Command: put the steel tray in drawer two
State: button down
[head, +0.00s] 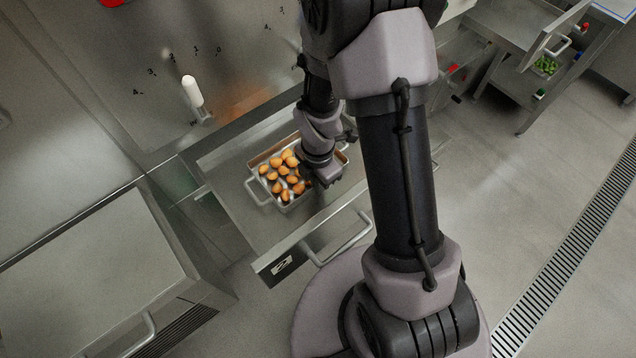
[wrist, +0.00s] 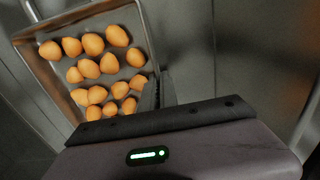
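The steel tray (head: 262,160) holds several round orange-brown pieces (head: 283,172) and has a wire handle on its left side. It is in or just over a pulled-out steel drawer (head: 230,165); I cannot tell whether it rests on the bottom. The drawer front has a dark label (head: 281,265) that is too small to read. My gripper (head: 328,178) is at the tray's right side. In the wrist view the tray (wrist: 146,30) lies upper left, and a dark finger is close against its right wall. The fingertips are mostly hidden, so their grip is unclear.
The drawer has a bar handle (head: 338,240) at its front. A steel cabinet (head: 95,265) stands at the left. A white-handled lever (head: 192,92) is on the panel with marked numbers. A steel table (head: 515,30) stands upper right. The floor at right is clear, with a drain grate (head: 565,270).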

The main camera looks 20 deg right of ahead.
jog(key=c, duration=2.1)
grip_release()
jog(key=shift+f, duration=0.2)
jog(key=o, duration=0.5)
jog(key=shift+c, duration=0.2)
notch_tip(320, 180, up, 21)
jog(key=a+m+t+p, duration=0.1)
jog(key=m+t+p, duration=0.1)
jog(key=m+p, duration=0.4)
jog(key=s+a+r+m+t+y, duration=0.1)
jog(key=s+a+r+m+t, duration=0.1)
jog(key=s+r+m, duration=0.4)
jog(key=s+a+r+m+t+y, duration=0.1)
jog(key=s+r+m, duration=0.5)
jog(key=m, duration=0.8)
notch_tip(320, 180, up, 3)
jog(key=shift+a+r+t+b, duration=0.2)
jog(key=shift+a+t+b, duration=0.15)
jog(key=shift+a, duration=0.25)
